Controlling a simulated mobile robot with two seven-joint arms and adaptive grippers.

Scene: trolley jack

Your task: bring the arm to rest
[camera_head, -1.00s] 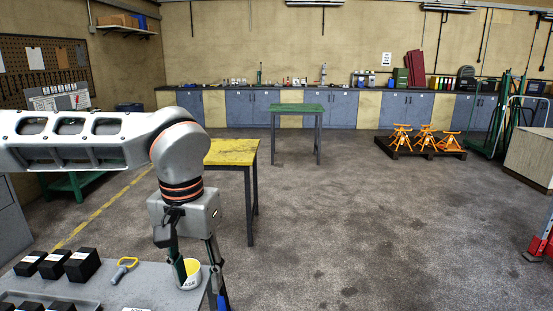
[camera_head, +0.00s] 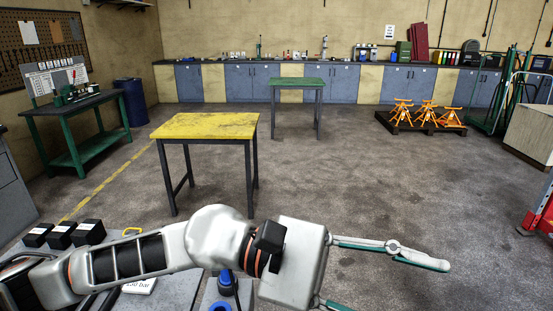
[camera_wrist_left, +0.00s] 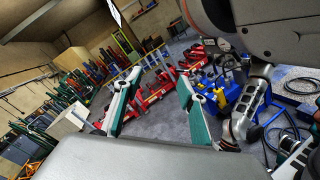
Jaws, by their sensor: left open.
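My left arm comes in low from the left in the head view and stretches across the front of the picture. Its gripper (camera_head: 392,285) points right, with its two green-tipped fingers spread apart and nothing between them. One finger runs to the right; the other is partly cut off by the bottom edge. In the left wrist view the same gripper (camera_wrist_left: 160,78) is open and empty, with the room beyond it. My right gripper does not show in the head view.
Black boxes (camera_head: 61,234) stand on the grey bench at lower left, close behind my arm. A yellow-topped table (camera_head: 207,124) stands beyond it, and a green-topped table (camera_head: 298,82) farther back. Orange jack stands (camera_head: 427,113) sit on a pallet at right. The middle floor is clear.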

